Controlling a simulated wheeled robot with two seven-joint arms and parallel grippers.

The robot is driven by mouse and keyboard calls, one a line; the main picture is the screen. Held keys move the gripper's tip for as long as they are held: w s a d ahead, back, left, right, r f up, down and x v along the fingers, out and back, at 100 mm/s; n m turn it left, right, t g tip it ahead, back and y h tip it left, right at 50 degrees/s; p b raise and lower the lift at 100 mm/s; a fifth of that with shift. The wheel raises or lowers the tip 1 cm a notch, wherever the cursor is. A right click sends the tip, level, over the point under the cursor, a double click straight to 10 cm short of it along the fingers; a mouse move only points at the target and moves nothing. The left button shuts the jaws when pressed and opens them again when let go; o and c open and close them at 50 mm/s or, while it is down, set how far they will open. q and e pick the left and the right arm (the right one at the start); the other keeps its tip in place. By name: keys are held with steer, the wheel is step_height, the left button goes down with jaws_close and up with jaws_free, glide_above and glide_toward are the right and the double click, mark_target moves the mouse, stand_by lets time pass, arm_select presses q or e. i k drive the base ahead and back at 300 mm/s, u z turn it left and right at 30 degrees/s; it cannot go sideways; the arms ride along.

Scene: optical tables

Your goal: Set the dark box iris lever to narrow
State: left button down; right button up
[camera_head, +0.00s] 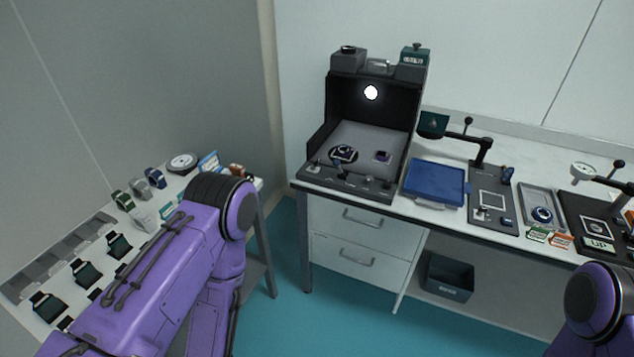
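The dark box (337,120) stands at the left end of the back table, open at the front, with a bright round light (371,92) on its inner back wall. A ring-shaped part (343,154) and a small dark square piece (382,156) lie on its grey floor. A control strip (345,182) with small levers and knobs runs along its front edge; which one is the iris lever is too small to tell. My purple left arm is at the lower left and my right arm at the lower right. Neither gripper shows, and both arms are apart from the box.
A blue tray (436,182) sits right of the box, then a dark panel (493,198) and more fixtures. A side table (22,313) at left holds several watches. A dark bin (449,277) stands on the lower shelf. Teal floor (340,318) is clear before the drawers.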

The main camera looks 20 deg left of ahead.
mark_target(335, 161)
steer(key=z, duration=0.2)
steer(key=i, duration=1.25)
steer(key=u, duration=0.7)
